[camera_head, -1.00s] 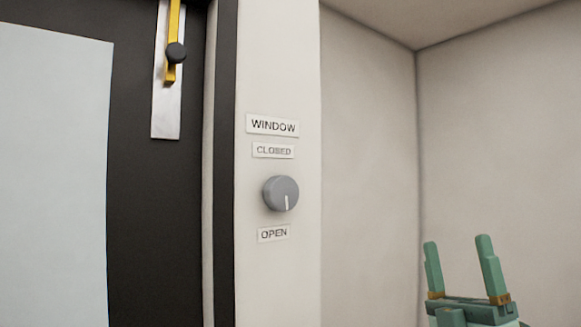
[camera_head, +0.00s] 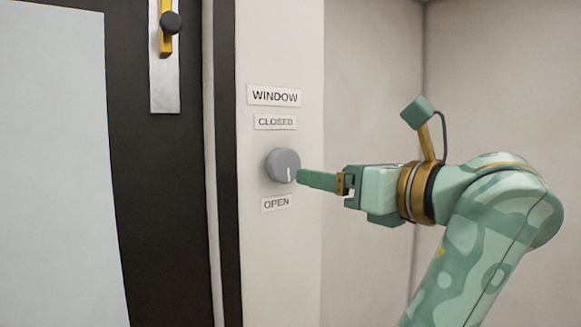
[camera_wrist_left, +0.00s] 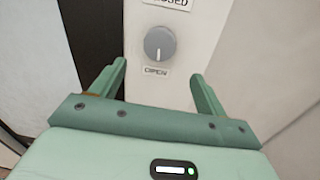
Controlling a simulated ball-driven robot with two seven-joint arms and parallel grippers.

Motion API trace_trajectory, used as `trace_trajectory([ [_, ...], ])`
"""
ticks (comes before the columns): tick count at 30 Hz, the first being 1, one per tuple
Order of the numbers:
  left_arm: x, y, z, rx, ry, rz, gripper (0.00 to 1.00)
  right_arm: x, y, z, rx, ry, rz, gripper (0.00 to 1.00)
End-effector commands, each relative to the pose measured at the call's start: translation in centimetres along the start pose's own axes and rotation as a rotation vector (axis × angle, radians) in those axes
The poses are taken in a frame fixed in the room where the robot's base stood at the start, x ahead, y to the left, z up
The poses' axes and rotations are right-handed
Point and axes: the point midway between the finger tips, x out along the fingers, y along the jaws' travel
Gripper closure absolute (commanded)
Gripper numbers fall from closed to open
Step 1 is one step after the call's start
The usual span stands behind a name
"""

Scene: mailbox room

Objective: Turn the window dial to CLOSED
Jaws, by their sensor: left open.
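The round grey window dial (camera_head: 283,165) is on a white wall post, between the CLOSED label (camera_head: 275,122) above and the OPEN label (camera_head: 276,203) below. Its white mark points down toward OPEN. In the left wrist view the dial (camera_wrist_left: 160,43) lies ahead, between and beyond the fingers, with its mark down. My left gripper (camera_head: 303,177) is just right of the dial in the head view, fingers pointing at it. In the wrist view the gripper (camera_wrist_left: 159,72) is open and empty. One finger hides the other in the head view. My right gripper is not in view.
The WINDOW label (camera_head: 275,96) is above the dial. A dark door or frame with a pale panel (camera_head: 55,170) stands at left, with a yellow slide and black knob (camera_head: 170,22) on a metal plate. The wall recess right of the post is clear except for my arm.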

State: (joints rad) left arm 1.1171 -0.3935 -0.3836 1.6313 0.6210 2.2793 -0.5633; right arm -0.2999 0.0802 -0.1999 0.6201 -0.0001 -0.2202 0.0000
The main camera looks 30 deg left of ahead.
Motion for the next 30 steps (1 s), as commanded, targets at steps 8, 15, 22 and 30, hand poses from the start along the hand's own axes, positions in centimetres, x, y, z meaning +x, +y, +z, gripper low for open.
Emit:
trace_trajectory([
  [8, 6.9, 0.2, 0.6, -0.001, -0.007, 0.009, 0.25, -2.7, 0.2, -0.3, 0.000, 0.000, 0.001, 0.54],
  [15, 9.7, 0.1, 0.3, 0.000, -0.005, 0.004, 0.25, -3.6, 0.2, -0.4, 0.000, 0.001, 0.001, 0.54],
  [22, 10.0, 0.1, 0.2, 0.000, -0.004, 0.003, 0.25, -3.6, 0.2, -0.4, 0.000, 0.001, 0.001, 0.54],
  [30, 10.0, 0.1, 0.2, 0.000, -0.004, 0.003, 0.69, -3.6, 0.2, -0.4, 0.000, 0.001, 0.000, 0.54],
])
